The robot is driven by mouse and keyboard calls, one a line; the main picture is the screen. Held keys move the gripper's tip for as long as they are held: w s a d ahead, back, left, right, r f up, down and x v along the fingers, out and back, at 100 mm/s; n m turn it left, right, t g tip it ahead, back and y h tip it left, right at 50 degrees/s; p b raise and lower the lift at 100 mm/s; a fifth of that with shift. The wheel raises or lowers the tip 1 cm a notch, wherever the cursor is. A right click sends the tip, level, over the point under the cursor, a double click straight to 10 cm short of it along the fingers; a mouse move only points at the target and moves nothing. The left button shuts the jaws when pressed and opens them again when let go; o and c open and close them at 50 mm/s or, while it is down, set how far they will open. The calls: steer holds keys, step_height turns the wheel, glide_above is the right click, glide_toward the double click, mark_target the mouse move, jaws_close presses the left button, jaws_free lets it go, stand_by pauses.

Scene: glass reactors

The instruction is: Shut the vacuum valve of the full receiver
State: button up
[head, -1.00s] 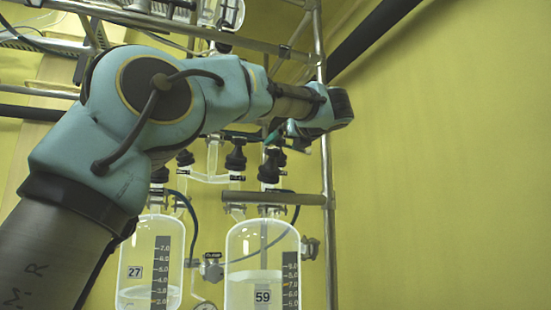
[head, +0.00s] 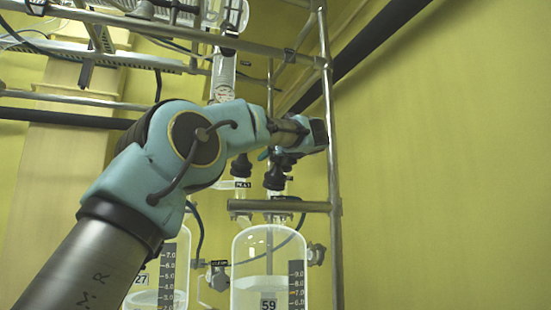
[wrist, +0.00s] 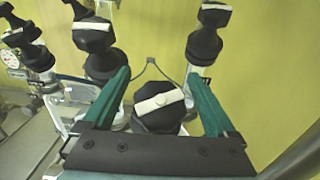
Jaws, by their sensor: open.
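The receiver tagged 59 (head: 262,285) stands at bottom centre in the head view, with clear liquid at a higher level than in receiver 27 (head: 150,296) to its left. A black valve (head: 275,178) stands above receiver 59, just below my gripper (head: 268,154). In the wrist view my gripper (wrist: 158,74) is open, its two green fingers spread on either side of a black knob with a white bar (wrist: 160,112). The knob's lower part is hidden behind the gripper body. I cannot tell whether the fingers touch it, nor which valve is the vacuum one.
Several other black knobs with white bars stand nearby in the wrist view, one close by the left fingertip (wrist: 97,45) and one by the right fingertip (wrist: 205,45). A gauge (wrist: 12,58) is at left. A steel post (head: 332,160) and rail (head: 290,206) frame the receivers.

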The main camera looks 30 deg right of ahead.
steer(key=c, duration=1.4)
steer(key=shift+m+h, duration=0.3)
